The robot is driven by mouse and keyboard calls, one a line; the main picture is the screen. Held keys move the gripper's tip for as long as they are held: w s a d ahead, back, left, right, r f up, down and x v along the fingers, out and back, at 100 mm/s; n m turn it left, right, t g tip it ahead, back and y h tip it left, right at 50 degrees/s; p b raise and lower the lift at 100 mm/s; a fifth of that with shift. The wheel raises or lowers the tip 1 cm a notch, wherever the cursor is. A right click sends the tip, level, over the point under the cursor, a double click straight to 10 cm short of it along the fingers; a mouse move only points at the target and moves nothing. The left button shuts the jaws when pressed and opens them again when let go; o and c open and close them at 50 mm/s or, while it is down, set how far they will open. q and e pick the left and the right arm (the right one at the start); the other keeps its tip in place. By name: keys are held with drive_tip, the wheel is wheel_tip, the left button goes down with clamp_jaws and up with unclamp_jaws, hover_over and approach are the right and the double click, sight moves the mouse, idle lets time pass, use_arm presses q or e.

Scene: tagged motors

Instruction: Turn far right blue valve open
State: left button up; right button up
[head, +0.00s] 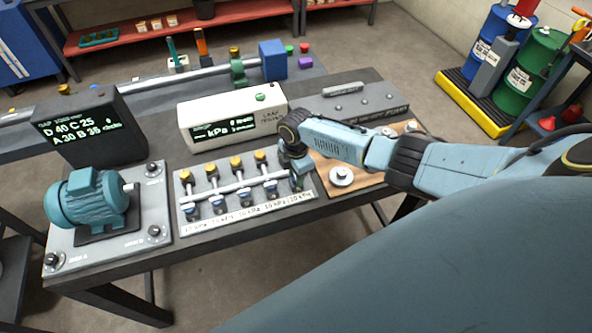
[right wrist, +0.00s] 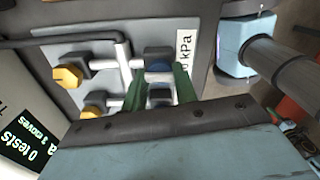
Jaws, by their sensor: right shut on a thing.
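The valve panel (head: 250,215) lies on the dark table, with several blue valves along a white pipe, such as this one (head: 218,205), and yellow knobs (head: 209,168) behind them. My right gripper (head: 297,178) reaches down at the panel's right end and mostly hides the far right valve in the head view. In the right wrist view my right gripper's green fingers (right wrist: 159,88) are shut on the far right blue valve (right wrist: 158,58), one finger on each side. Its exact turn angle is hard to tell. My left gripper is not in view.
Left of the panel stands a teal motor (head: 88,202) on a grey plate. Behind are a dark display box (head: 88,128) and a white kPa display (head: 232,118). A wooden board (head: 345,187) with a round metal part lies right of the panel, under my arm.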

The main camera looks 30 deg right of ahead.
drive_tip(key=shift+w+d, duration=0.1)
idle(0.3)
drive_tip(key=o, duration=1)
drive_tip(key=shift+c, duration=0.2)
drive_tip(key=shift+r, duration=0.1)
wheel_tip(320, 180, up, 13)
drive_tip(key=shift+r+p, duration=0.15)
drive_tip(key=shift+p, duration=0.25)
